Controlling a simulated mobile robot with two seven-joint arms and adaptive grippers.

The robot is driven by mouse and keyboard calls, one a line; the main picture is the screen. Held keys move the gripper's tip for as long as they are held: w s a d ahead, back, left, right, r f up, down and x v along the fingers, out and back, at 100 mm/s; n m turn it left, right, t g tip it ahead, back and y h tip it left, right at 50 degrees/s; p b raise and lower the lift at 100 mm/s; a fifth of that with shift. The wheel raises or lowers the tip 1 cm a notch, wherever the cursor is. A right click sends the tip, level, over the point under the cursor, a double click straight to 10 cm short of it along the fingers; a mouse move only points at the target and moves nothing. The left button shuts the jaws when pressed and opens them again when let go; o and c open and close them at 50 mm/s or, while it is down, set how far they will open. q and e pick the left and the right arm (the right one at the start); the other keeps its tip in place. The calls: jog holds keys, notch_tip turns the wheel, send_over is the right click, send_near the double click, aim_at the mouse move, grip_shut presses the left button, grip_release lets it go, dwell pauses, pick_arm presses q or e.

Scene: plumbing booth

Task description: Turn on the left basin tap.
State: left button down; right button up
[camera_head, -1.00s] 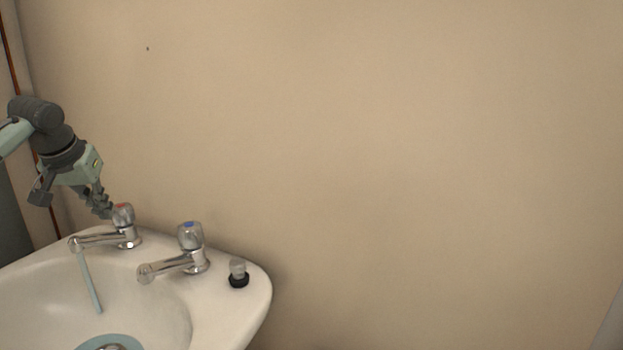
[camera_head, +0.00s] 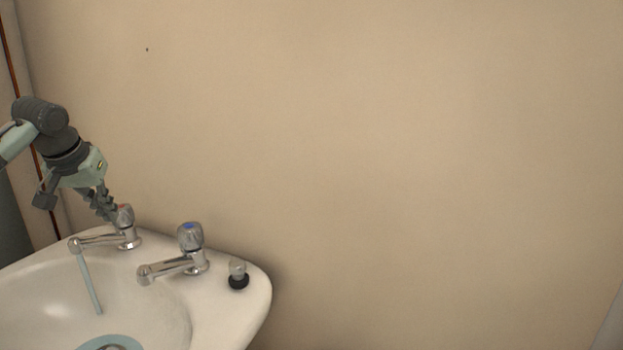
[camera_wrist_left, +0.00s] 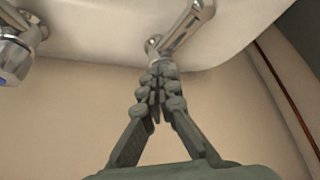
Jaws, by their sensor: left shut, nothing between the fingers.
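The left basin tap (camera_head: 105,239) is chrome with a red-marked knob (camera_head: 126,213) at the left rear of the white basin (camera_head: 232,311). A pale blue stream of water (camera_head: 90,281) runs from its spout into the bowl. My left gripper (camera_head: 112,217) is shut and empty, its fingertips against or just beside the left side of the knob. In the left wrist view the shut fingertips (camera_wrist_left: 158,70) cover most of the knob, and the left tap's spout (camera_wrist_left: 186,27) extends beyond them. Exact contact cannot be told. My right gripper is not in view.
The right tap (camera_head: 190,248), with a blue-marked knob, stands close to the right of the left one. A small black and grey plug (camera_head: 238,274) sits on the basin's right rim. A bare beige wall (camera_head: 400,150) rises behind the basin.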

pick_arm(q)
jog(key=shift+s+r, duration=0.15)
jog(key=shift+r, duration=2.8)
